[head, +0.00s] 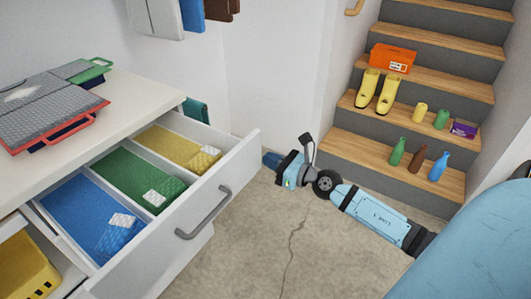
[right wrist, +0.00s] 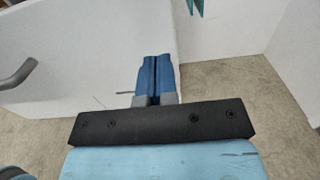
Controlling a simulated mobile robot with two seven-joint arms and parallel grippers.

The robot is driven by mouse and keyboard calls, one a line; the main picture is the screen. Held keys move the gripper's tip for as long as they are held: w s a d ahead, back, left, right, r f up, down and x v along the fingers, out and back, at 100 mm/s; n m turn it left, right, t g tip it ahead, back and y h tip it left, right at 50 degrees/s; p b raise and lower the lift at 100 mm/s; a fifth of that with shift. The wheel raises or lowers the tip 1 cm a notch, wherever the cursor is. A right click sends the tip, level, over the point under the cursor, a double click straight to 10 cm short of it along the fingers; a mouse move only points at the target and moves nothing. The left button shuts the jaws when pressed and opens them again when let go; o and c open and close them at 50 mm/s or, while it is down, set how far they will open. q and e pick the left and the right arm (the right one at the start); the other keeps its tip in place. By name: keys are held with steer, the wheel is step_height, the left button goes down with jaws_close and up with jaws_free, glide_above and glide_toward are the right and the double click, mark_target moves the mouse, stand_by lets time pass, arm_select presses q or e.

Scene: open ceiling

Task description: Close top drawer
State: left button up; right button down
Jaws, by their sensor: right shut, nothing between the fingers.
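The top drawer (head: 238,172) of the white cabinet is pulled out. Its blue, green and yellow compartments show from above. The grey bar handle (head: 205,215) is on its front and shows at the left of the right wrist view (right wrist: 18,74). My right gripper (head: 269,159) is beside the far right end of the drawer front, with its blue fingertips pointing toward it. In the right wrist view the fingers (right wrist: 155,75) are shut together with nothing between them, in front of the white drawer front (right wrist: 90,60). I cannot tell whether they touch it. My left gripper is not in view.
Cases (head: 50,105) lie on the cabinet top (head: 140,100). A yellow item (head: 28,268) shows in a lower opening. Wooden stairs (head: 340,150) at the right hold boots (head: 378,92), bottles and boxes. Bare concrete floor (head: 320,250) lies in front of the drawer.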

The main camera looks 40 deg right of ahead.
mark_target(189, 123)
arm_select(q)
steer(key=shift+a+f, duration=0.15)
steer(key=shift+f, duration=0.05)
arm_select(e)
steer(key=shift+x, duration=0.95)
